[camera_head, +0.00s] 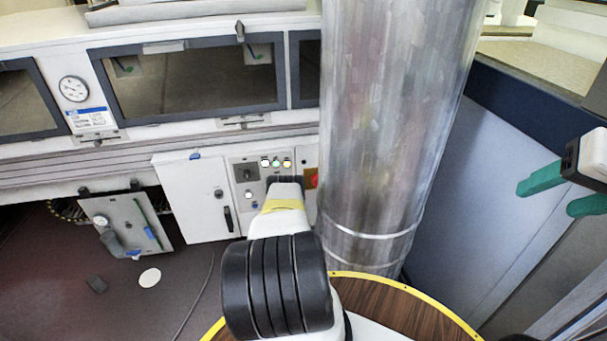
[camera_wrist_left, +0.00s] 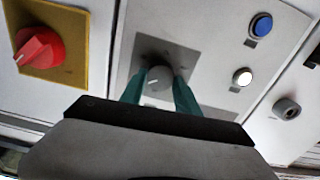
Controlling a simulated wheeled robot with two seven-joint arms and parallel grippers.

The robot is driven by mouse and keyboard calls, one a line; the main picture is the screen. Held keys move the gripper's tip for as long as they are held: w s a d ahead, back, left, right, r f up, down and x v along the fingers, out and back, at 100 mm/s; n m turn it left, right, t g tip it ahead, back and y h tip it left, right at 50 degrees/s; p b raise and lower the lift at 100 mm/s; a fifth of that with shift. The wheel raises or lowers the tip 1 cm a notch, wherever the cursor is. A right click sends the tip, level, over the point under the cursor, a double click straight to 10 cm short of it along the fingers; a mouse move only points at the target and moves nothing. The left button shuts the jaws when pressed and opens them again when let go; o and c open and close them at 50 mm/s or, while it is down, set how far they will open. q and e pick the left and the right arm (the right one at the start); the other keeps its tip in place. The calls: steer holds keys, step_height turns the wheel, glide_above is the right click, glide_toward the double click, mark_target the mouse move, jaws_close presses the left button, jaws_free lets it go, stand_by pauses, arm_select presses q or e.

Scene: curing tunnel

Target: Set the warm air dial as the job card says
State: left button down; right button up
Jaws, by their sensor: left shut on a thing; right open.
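A round grey dial (camera_wrist_left: 159,79) with a pale pointer line sits on a dark plate in the left wrist view. My left gripper (camera_wrist_left: 159,88) is shut on this dial, with one green finger on each side of it. In the head view my left arm reaches to the control panel (camera_head: 238,204), and its hand hides the held dial. A white card with a blue header (camera_head: 90,119) is on the machine front below a gauge; its writing is too small to read. My right gripper (camera_head: 558,192) is open and empty at the far right, away from the panel.
A red rotary switch (camera_wrist_left: 40,48) on a yellow plate is beside the dial. A blue button (camera_wrist_left: 261,25) and a white button (camera_wrist_left: 242,76) are on its other side. A thick metal column (camera_head: 385,120) stands close right of the panel. A white cabinet door (camera_head: 192,200) is left.

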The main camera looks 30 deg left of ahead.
arm_select(q)
steer(key=shift+w+a+r+m, duration=0.2)
steer(key=shift+r+m, duration=0.1)
steer(key=shift+r, duration=0.15)
steer(key=c, duration=0.9)
jaws_free()
steer(key=shift+s, duration=0.1)
steer(key=shift+d+f, duration=0.15)
steer(key=shift+f, duration=0.15)
steer(key=shift+s, duration=0.1)
steer(key=v, duration=0.7)
steer(key=shift+s+d+r, duration=0.15)
steer(key=shift+s+d, duration=0.1)
